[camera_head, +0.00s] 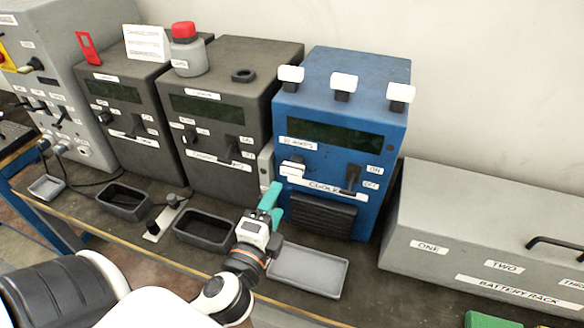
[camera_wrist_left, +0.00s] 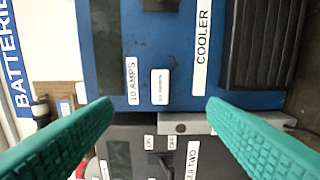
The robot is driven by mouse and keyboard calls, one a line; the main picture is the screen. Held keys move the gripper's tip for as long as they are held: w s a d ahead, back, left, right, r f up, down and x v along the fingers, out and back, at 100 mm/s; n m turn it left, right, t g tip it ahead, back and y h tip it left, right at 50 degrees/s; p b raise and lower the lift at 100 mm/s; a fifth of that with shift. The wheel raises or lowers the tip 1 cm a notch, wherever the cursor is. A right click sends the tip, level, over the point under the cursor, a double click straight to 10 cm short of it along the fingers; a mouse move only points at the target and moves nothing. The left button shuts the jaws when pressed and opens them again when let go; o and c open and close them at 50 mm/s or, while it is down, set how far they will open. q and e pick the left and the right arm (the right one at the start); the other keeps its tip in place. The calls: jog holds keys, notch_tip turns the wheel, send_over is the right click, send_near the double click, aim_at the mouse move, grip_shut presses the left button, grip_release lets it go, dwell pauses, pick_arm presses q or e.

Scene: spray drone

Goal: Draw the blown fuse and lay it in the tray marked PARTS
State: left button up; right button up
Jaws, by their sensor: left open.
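The blue COOLER box (camera_head: 335,215) stands right of the dark boxes. A white fuse-like block (camera_head: 292,168) sits in its front under the 10 AMPS label; it also shows in the left wrist view (camera_wrist_left: 160,86). Whether it is blown cannot be told. My left gripper (camera_head: 272,200), with teal fingers, is open and empty in front of the box's lower left. In the left wrist view its fingertips (camera_wrist_left: 160,108) are spread either side of the block, apart from it. A shallow grey tray (camera_head: 308,272) lies below the box; no PARTS mark is readable. My right gripper is not in view.
Three white-topped pieces (camera_head: 343,84) stand on the blue box. Dark trays (camera_head: 205,230) and (camera_head: 124,203) and a small grey tray (camera_head: 46,188) lie along the bench front. A battery rack (camera_head: 480,245) fills the right. A red-capped bottle (camera_head: 187,50) stands on a dark box.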

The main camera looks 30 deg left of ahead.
aim_at(290, 174)
pick_arm(q)
jog(key=p+x, duration=0.1)
jog(key=x, duration=0.3)
jog(key=shift+r+p, duration=0.15)
jog(key=shift+p, duration=0.15)
jog(key=p+x, duration=0.1)
jog(key=x, duration=0.2)
jog(key=shift+w+a, duration=0.15)
jog(key=shift+w, duration=0.15)
jog(key=shift+x, duration=0.75)
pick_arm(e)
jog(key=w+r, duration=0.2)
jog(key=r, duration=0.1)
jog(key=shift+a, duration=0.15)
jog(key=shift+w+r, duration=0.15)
pick_arm(q)
jog(key=shift+c, duration=0.4)
grip_shut()
